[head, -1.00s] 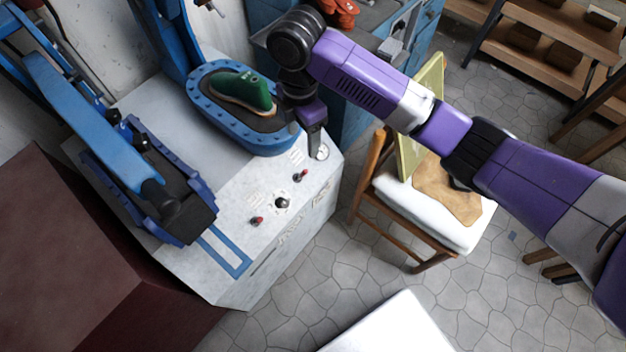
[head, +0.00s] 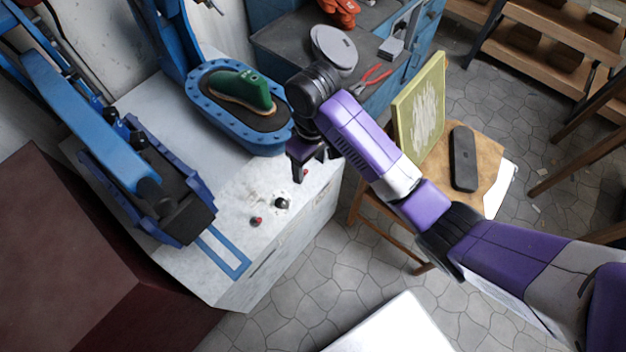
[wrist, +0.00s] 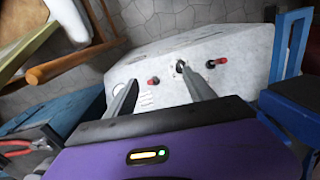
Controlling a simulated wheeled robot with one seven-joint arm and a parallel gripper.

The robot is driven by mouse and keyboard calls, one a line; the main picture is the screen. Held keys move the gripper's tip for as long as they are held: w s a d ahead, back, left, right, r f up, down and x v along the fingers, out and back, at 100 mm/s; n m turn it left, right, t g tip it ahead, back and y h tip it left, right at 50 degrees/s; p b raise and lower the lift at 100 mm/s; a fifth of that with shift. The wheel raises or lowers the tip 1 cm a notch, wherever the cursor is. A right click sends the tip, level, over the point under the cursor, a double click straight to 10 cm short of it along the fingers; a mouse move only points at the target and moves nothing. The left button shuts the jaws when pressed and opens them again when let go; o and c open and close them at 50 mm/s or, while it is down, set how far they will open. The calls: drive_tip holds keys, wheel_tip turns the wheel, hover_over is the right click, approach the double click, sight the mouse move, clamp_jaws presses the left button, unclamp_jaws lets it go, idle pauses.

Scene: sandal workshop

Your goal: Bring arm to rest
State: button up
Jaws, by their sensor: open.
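My gripper (head: 306,172) is open and empty. It hangs in the air over the right part of the white machine top (head: 245,190), and hides some of its controls in the head view. In the wrist view the two fingers of my gripper (wrist: 160,84) stand apart with nothing between them, and the machine's red and black knobs show beyond them. My purple arm reaches in from the right. A green shoe last (head: 248,92) stands on the blue-rimmed oval plate (head: 205,98), to the left of my gripper and apart from it.
A blue press arm (head: 85,115) is at left. A wooden chair (head: 490,155) with a dark slab (head: 464,158) and a yellow-green framed board (head: 420,105) stands right, close by my arm. Red pliers (head: 372,80) and a grey disc (head: 334,48) lie on the back bench. Tiled floor is open in front.

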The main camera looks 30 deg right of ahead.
drive_tip(key=s+f+m, duration=0.1)
drive_tip(key=s+a+f+m, duration=0.1)
drive_tip(key=f, duration=0.1)
drive_tip(key=shift+s, duration=0.4)
